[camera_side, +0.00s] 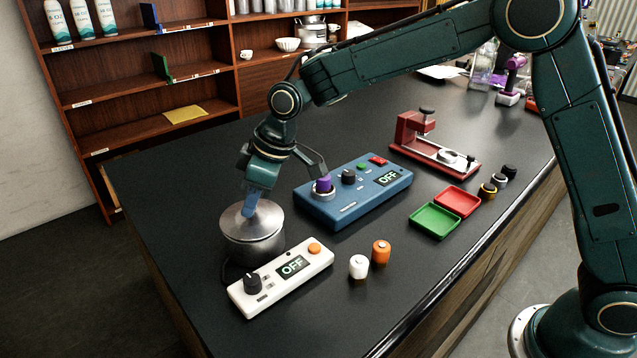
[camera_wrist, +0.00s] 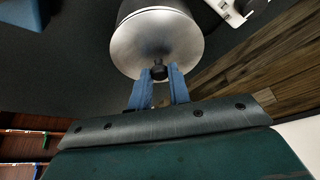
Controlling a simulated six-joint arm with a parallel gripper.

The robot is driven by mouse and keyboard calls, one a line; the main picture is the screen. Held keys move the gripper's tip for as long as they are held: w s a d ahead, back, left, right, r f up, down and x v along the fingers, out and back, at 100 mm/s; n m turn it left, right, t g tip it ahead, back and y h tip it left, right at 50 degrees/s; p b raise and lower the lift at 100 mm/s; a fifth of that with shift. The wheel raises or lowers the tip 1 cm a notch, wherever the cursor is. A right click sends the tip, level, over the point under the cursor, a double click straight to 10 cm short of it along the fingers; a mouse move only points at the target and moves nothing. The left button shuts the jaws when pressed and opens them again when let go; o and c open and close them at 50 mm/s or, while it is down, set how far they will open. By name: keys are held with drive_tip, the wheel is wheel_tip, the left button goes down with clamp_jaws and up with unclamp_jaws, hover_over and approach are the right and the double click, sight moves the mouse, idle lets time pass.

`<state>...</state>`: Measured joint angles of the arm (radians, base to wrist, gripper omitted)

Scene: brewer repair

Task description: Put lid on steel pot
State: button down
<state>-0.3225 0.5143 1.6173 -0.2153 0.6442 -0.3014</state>
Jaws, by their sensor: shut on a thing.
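The steel pot (camera_side: 253,243) stands on the black table, behind the white control box. Its round metal lid (camera_side: 267,216) is over the pot's mouth; I cannot tell whether it rests fully on the rim. My gripper (camera_side: 250,206) comes down from above, its blue fingers at the lid's centre. In the wrist view the fingers (camera_wrist: 159,84) are shut on the small dark knob of the lid (camera_wrist: 150,40). The lid hides most of the pot there.
A white control box (camera_side: 282,276) reading OFF sits close in front of the pot. A blue box (camera_side: 350,192) is to the right. White (camera_side: 358,267) and orange (camera_side: 381,251) cylinders, green (camera_side: 435,220) and red (camera_side: 457,201) trays and a red stand (camera_side: 412,132) lie further right. The left table area is clear.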

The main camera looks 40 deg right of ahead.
idle(0.9)
drive_tip(key=c, duration=0.7)
unclamp_jaws()
drive_tip(key=shift+f, duration=0.1)
drive_tip(key=shift+c, duration=0.2)
drive_tip(key=shift+r, duration=0.2)
drive_tip(key=shift+r, duration=3.3)
drive_tip(key=shift+c, duration=0.3)
clamp_jaws()
